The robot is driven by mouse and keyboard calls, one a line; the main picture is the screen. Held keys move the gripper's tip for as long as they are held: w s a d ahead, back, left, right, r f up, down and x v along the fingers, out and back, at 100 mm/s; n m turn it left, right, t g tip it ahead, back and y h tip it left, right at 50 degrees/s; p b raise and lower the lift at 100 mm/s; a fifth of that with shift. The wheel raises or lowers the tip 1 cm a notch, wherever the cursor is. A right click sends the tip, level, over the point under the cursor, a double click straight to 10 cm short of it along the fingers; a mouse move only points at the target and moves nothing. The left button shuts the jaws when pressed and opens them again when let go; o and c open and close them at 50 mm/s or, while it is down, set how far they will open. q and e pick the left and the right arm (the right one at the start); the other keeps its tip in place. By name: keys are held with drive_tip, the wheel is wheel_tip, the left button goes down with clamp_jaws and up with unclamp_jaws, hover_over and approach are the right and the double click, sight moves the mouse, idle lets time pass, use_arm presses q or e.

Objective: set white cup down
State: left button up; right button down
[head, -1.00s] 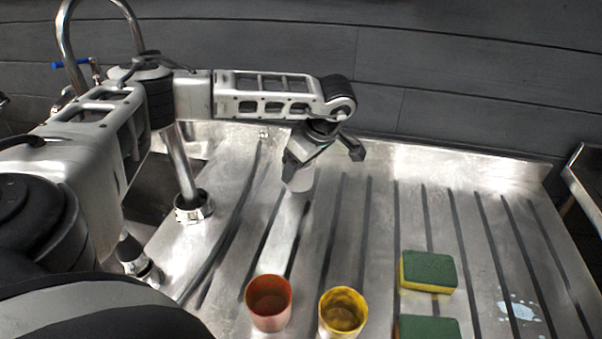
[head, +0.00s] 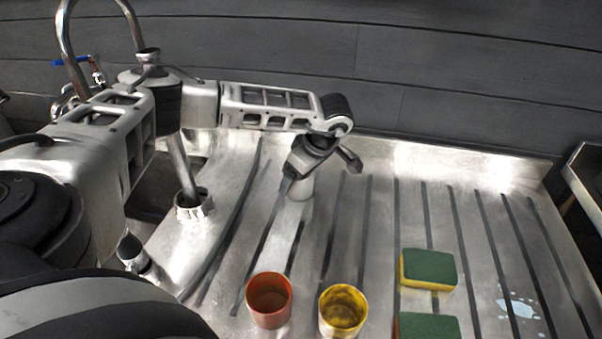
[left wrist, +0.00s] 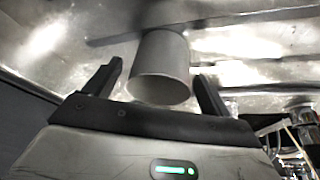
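The white cup (head: 301,187) is at the back of the metal drainboard (head: 400,165), partly hidden under my left gripper (head: 318,180). In the left wrist view the cup (left wrist: 160,62) lies between the two fingers of my left gripper (left wrist: 160,80), its rim toward the palm. A gap shows between the cup and each finger, so the gripper looks open around it. The cup appears to stand on the drainboard, though its contact is hard to make out. My right gripper is in neither view.
An orange cup (head: 269,305) and a yellow cup (head: 342,315) stand at the front. Two green-and-yellow sponges (head: 428,268) (head: 429,327) lie right of them. The drainboard's back right is clear.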

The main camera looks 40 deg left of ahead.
use_arm(q)
drive_tip(key=v, duration=1.2)
drive_tip(key=shift+r+b, duration=0.2)
drive_tip(key=shift+b, duration=0.15)
